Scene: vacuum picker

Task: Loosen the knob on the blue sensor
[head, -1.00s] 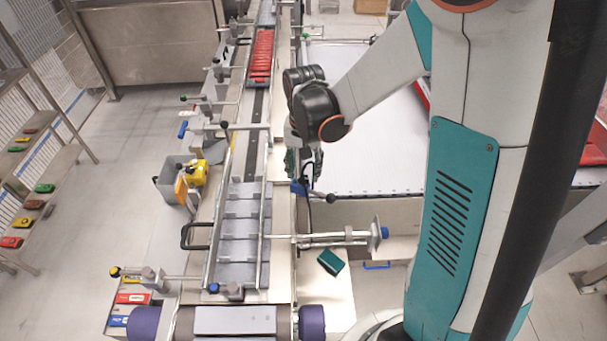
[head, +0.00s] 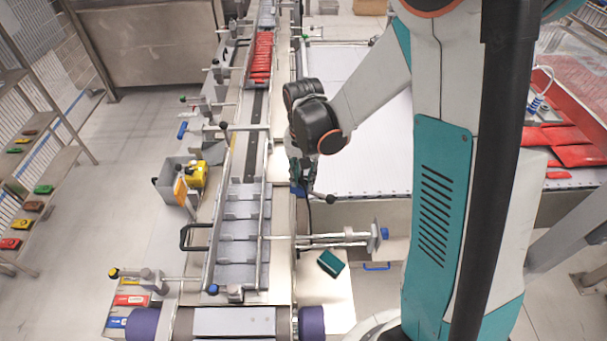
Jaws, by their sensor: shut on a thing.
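My gripper (head: 302,174) points down beside the right rail of the conveyor, at about mid-length. It is small and dark in this view, and it is shut on the knob of the blue sensor. The knob itself is hidden by the jaws and wrist. A small blue part of the sensor (head: 297,190) shows just under and to the left of the jaws. A black ball-ended lever (head: 330,199) sticks out to the right, just below the gripper.
The conveyor (head: 238,235) runs up the picture, with red packs (head: 261,58) farther along. A dark green box (head: 330,263) lies nearby. A white table (head: 380,165) lies to the right.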

